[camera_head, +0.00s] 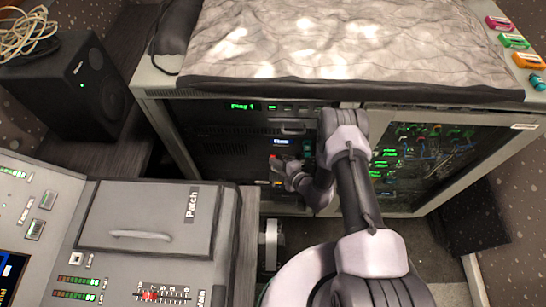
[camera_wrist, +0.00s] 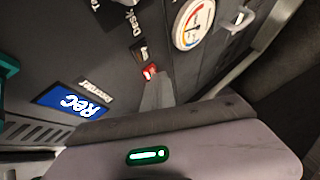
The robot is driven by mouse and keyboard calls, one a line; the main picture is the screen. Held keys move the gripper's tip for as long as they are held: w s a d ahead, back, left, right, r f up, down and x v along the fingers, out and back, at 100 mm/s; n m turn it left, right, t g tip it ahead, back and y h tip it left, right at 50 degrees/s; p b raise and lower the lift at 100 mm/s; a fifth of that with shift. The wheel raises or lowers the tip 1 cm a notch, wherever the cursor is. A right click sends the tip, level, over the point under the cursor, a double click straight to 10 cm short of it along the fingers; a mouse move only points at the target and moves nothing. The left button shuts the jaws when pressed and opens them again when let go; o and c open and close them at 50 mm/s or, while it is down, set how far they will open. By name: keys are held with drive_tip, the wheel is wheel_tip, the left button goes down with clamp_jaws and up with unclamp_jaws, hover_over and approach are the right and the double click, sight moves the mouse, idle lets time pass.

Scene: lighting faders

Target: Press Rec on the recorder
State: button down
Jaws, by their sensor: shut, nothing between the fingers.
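The recorder is a dark panel in the rack, marked "Recorder" in the wrist view (camera_wrist: 110,75). Its lit blue display (camera_wrist: 70,101) reads "Rec"; in the head view it is a small blue patch (camera_head: 281,142). A small red button (camera_wrist: 149,71) with a little label beside it sits on the panel. My gripper (camera_wrist: 157,80) is shut and empty, its grey tip right at the red button's lower edge. I cannot tell whether it touches. In the head view my gripper (camera_head: 277,161) is at the rack front, just below the blue display.
A round gauge (camera_wrist: 193,22) and a metal handle (camera_wrist: 240,18) are beside the button. A green display (camera_head: 243,106) reading "Play 1" is higher in the rack. A cabinet with green lights (camera_head: 425,150) stands right. The "Patch" desk (camera_head: 150,220) is at the lower left.

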drive_tip(key=shift+s, duration=0.75)
drive_tip(key=s+p, duration=0.2)
drive_tip(key=s, duration=0.3)
drive_tip(key=shift+a, duration=0.1)
idle(0.8)
